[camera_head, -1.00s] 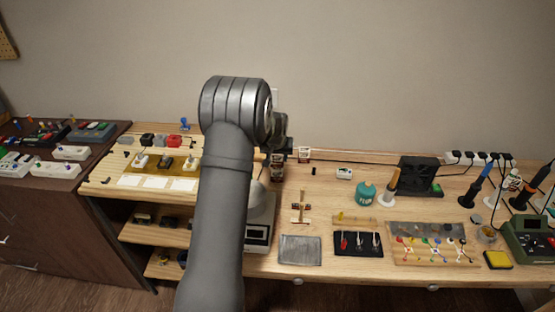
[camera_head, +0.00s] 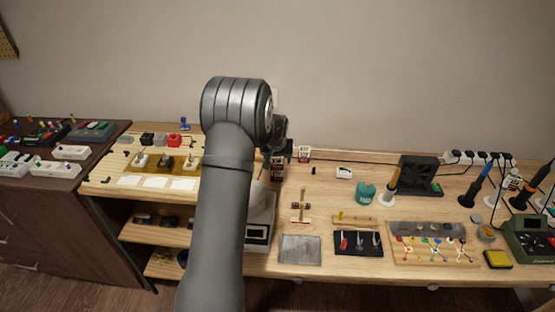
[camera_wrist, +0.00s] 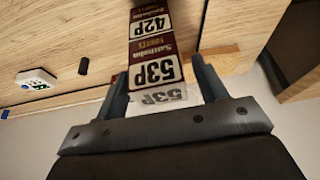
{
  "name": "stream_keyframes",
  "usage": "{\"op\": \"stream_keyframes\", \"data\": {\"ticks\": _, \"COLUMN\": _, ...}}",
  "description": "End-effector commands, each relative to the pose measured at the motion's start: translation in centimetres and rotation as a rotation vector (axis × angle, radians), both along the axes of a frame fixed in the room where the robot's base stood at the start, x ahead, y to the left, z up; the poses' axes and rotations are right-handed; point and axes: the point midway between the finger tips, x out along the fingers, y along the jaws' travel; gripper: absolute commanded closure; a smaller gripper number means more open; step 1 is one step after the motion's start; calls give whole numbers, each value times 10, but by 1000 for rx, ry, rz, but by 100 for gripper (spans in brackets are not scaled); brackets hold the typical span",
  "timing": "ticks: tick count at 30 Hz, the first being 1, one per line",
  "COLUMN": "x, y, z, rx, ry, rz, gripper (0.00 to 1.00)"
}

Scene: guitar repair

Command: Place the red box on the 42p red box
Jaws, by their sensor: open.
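The red box marked 53P (camera_wrist: 155,72) is between the fingers of my gripper (camera_wrist: 162,92) in the wrist view. My gripper is open, with one finger at each side of this box. The 42p red box (camera_wrist: 150,24) shows directly beyond it, its label upside down in this view. The two boxes appear stacked, the 53P one on the 42P one, with their label faces roughly in line. In the head view the red-and-white boxes (camera_head: 277,171) stand at the back of the bench, right of my arm, with my gripper (camera_head: 285,152) just above, partly hiding them.
A small black knob (camera_head: 314,170) and a white device (camera_head: 344,173) lie farther right. A white scale-like device (camera_head: 258,233) is in front, partly behind my arm.

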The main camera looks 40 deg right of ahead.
Motion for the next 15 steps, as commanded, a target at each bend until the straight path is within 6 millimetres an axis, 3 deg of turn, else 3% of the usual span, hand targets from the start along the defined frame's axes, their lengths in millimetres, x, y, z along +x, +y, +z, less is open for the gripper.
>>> {"op": "stream_keyframes", "data": {"ticks": 15, "x": -25, "y": 25, "z": 86, "rx": -1, "ry": -1, "rz": 0, "gripper": 35}}
